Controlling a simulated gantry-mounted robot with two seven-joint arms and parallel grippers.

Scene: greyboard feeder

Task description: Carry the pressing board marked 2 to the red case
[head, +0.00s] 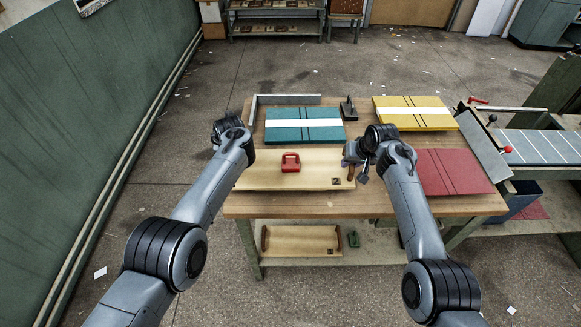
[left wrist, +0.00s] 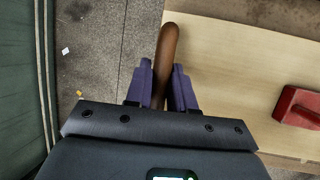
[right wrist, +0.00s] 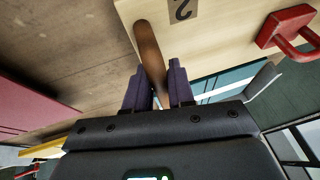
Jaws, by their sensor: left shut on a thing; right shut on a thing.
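The pale wooden pressing board (head: 265,177) marked 2 spans between my two grippers, with the number on a dark label at its right front corner. It appears level; whether it is clear of the table I cannot tell. My left gripper (left wrist: 166,78) is shut on the brown handle (left wrist: 164,55) at the board's left end. My right gripper (head: 359,172) is shut on the right-end handle (right wrist: 150,50). A red block with a grip (head: 290,162) stands on the board. The red case (head: 455,171) lies flat on the table to the right, past my right wrist.
On the wooden table (head: 270,204), a teal case (head: 285,137) lies behind the board and a yellow case (head: 425,122) at back right. A dark upright tool (head: 348,109) stands between them. A second board (head: 300,240) lies on the lower shelf. A striped feeder (head: 545,147) is at right.

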